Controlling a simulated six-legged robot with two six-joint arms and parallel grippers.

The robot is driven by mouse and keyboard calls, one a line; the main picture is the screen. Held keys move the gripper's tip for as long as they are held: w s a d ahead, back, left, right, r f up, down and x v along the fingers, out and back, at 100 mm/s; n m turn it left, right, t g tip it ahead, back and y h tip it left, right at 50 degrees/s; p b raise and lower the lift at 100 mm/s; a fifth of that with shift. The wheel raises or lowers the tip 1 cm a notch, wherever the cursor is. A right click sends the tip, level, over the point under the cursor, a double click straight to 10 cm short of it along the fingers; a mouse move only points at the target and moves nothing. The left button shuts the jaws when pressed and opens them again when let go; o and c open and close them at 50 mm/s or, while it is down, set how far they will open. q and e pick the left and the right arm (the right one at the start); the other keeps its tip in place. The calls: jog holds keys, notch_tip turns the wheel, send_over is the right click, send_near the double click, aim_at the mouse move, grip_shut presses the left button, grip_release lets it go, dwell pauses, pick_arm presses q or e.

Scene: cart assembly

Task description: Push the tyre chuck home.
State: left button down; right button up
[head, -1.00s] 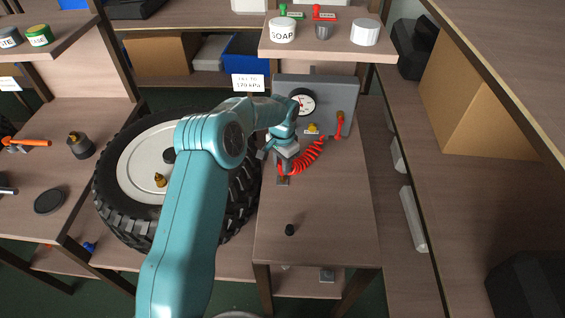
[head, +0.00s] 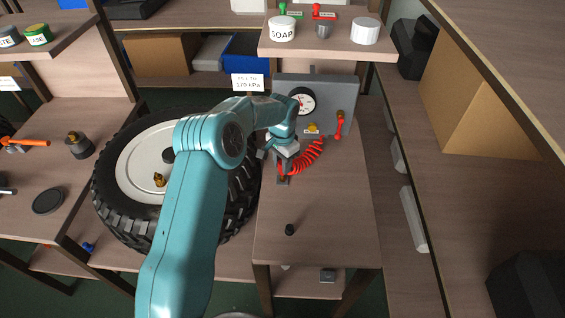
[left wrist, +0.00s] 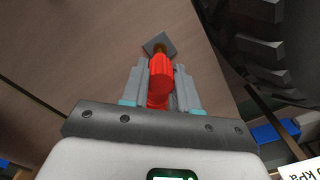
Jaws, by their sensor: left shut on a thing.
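My left gripper (head: 284,161) is over the bench beside the air panel. In the left wrist view its two fingers (left wrist: 161,88) are closed on the red tyre chuck (left wrist: 161,72). In the head view the gripper mostly hides the chuck, and a grey piece (head: 283,180) shows just below. A red coiled hose (head: 305,162) runs from there towards the panel. The tyre (head: 110,205) lies left of the bench, partly behind my arm. My right gripper is not in view.
The grey panel (head: 343,95) carries a gauge (head: 302,101), a yellow knob (head: 313,128) and a red handle (head: 339,123). A small black cap (head: 290,230) lies on the bench (head: 325,220), whose front is otherwise clear. A brass part (head: 159,180) stands on the wheel.

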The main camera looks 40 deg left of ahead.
pick_arm(q)
jog(key=shift+f, duration=0.15)
jog(key=shift+f+b, duration=1)
jog(key=shift+f, duration=0.2)
jog(key=c, duration=0.8)
grip_release()
notch_tip(320, 180, up, 16)
jog(key=shift+r+b, duration=0.15)
jog(key=shift+b, duration=0.15)
